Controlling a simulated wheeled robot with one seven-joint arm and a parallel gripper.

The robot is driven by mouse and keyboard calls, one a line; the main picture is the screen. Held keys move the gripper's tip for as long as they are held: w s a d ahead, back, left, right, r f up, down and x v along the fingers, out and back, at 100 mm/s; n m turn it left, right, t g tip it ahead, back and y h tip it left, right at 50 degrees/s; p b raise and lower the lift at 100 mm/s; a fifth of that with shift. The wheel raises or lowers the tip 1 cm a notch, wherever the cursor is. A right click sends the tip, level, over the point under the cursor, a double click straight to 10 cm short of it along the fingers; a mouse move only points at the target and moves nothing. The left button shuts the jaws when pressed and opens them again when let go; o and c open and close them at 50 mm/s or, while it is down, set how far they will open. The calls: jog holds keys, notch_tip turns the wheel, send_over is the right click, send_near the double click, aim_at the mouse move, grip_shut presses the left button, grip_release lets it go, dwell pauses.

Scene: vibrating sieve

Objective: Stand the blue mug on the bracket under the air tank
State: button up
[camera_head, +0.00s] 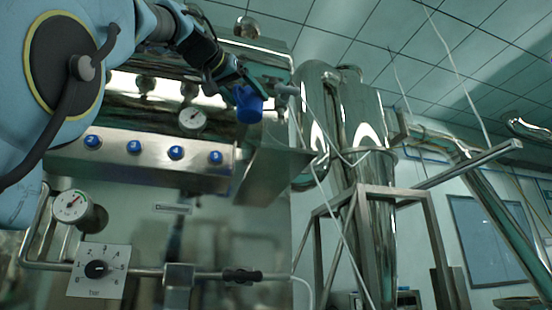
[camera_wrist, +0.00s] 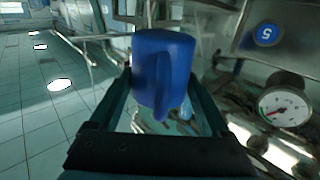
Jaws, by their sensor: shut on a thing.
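The blue mug (camera_head: 248,106) is held up in front of the shiny horizontal air tank (camera_head: 120,84). My gripper (camera_head: 238,86) is shut on the mug, reaching in from the upper left. In the wrist view the mug (camera_wrist: 165,62) sits between the two fingers, with its handle towards the camera. The steel bracket (camera_head: 277,172) projects below and to the right of the mug in the head view. The mug appears above the bracket and apart from it; the exact depth gap is hard to tell. The mug's opening is not clearly visible.
A steel panel with several blue round buttons (camera_head: 134,147) runs below the tank. A dial gauge (camera_head: 193,120) is close left of the mug; a dial also shows in the wrist view (camera_wrist: 285,107). A thin pale hose (camera_head: 316,165) hangs right of the bracket, before steel vessels (camera_head: 367,115).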

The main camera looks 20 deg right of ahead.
aim_at(259, 120)
jog(key=p+x, duration=0.9)
jog(key=x, duration=0.8)
jog(key=shift+w+d+r+p, duration=0.1)
jog(key=shift+r+p, duration=0.05)
jog(key=shift+p, duration=0.25)
jog(key=shift+f+b, duration=0.55)
jog(key=shift+f, duration=1.3)
jog(key=shift+f, duration=0.1)
jog(key=o, duration=1.2)
jog(key=shift+b+v, duration=4.2)
jog(key=shift+v, duration=1.85)
